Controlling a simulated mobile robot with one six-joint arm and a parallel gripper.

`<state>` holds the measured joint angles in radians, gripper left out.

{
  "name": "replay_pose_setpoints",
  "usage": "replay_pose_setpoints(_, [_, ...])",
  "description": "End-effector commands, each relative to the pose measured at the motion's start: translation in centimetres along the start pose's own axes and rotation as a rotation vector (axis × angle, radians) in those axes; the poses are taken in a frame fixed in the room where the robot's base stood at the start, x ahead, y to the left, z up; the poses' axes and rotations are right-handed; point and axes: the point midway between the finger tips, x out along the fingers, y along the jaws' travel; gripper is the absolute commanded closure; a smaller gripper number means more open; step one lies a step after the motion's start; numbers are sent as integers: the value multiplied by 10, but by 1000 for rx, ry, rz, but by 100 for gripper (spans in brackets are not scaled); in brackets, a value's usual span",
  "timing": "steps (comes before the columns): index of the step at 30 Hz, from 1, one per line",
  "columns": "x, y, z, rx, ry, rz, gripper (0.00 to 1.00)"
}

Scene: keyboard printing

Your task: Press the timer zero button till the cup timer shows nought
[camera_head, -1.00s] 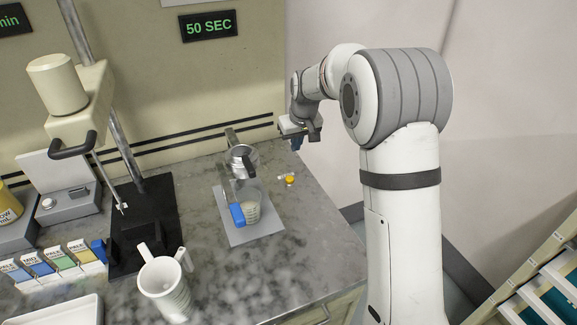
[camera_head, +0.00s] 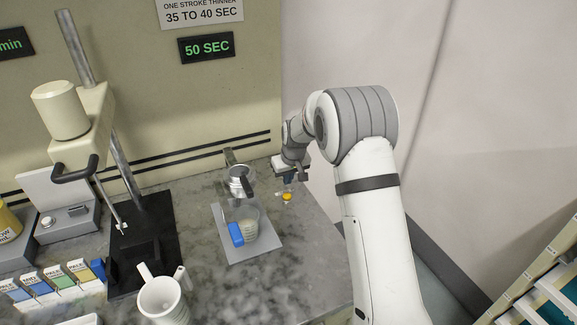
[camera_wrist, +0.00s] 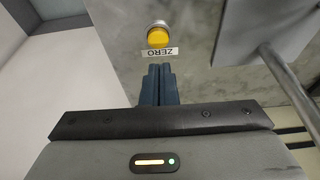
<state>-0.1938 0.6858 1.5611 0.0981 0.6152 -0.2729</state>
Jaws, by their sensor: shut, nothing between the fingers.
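The yellow zero button (camera_head: 286,196) stands on the grey worktop (camera_head: 303,230), right of the cup stand. In the wrist view the same button (camera_wrist: 158,37) sits in a pale ring, with a label reading ZERO on its near side. My gripper (camera_wrist: 158,70) is shut and empty, its dark blue fingers close together and pointing toward the label and button. In the head view my gripper (camera_head: 288,183) is just behind the button; contact cannot be made out. The timer display (camera_head: 207,47) on the back wall reads 50 SEC in green.
A white jug (camera_head: 163,302) and a mixer (camera_head: 85,128) are farther left. The worktop's right edge is close.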

Motion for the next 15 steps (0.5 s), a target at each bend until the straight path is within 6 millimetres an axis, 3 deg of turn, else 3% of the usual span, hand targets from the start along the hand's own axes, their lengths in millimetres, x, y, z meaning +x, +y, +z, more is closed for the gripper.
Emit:
replay_pose_setpoints(6, [34,-1,6,0,-3,-1,100])
replay_pose_setpoints(15, [52,0,11,-1,1,0,100])
